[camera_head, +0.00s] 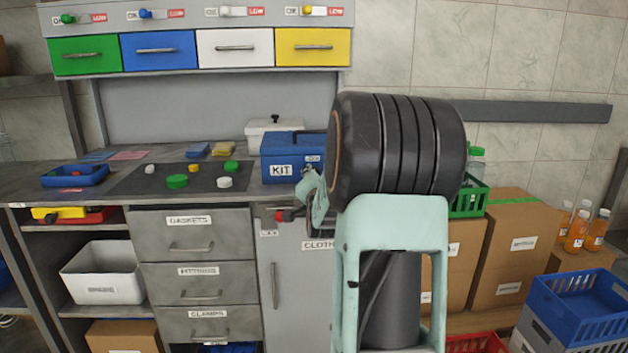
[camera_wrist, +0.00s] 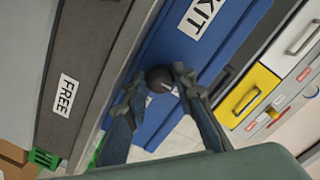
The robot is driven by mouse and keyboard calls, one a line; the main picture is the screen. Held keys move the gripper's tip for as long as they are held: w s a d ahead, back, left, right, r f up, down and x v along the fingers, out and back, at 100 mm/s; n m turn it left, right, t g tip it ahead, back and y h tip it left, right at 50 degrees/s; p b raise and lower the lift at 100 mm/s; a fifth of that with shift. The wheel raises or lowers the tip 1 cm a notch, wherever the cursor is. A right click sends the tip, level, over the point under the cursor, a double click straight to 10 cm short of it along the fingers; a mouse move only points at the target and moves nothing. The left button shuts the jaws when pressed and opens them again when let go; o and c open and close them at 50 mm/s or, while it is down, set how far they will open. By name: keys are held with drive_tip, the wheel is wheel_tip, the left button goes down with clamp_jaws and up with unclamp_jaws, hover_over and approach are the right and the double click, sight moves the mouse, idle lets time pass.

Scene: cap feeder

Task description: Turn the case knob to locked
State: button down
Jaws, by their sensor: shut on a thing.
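The blue case (camera_head: 279,146), labelled KIT, stands on the counter; its front also fills the middle of the wrist view (camera_wrist: 208,48). Its round black knob (camera_wrist: 159,76) sits on that front, with a small white mark on its right side. My gripper (camera_wrist: 158,87) is shut on the knob, one finger on each side. In the head view my gripper (camera_head: 313,190) is at the lower right of the case, mostly hidden by my arm. A small label (camera_head: 313,158) on the case is too small to read.
A white lidded box (camera_head: 262,131) stands behind the case. A dark mat (camera_head: 130,180) with several caps lies to its left. A green crate (camera_head: 468,198) stands right of my arm.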

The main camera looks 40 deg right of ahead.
idle(0.4)
drive_tip(key=c, duration=1.6)
unclamp_jaws()
drive_tip(key=v, duration=1.2)
